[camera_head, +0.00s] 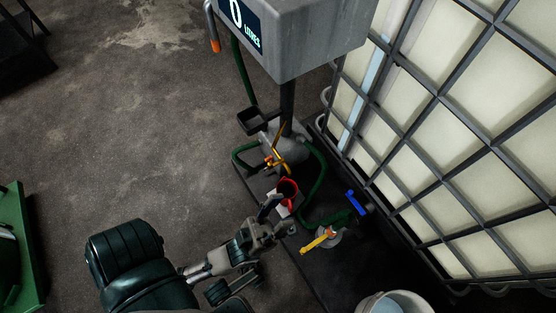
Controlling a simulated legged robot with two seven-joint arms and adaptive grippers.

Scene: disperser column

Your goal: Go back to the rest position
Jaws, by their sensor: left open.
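My left gripper (279,216) is open, low over the dark base plate of the column, at the end of my arm from the lower left. Its upper finger is close to a red ring-shaped part (288,190) with a dark inside. I cannot tell whether they touch. A small pale piece shows between the fingers and the red part, and I cannot tell what it is. The disperser column (300,40) has a grey head with a display reading 0 litres. My right gripper is not in view.
A yellow handle (317,241) lies right of my gripper, and a blue handle (356,202) farther right. Green hoses (319,180) loop around the column foot. A caged white tank (460,120) fills the right side. A pale bucket (395,304) stands at the bottom.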

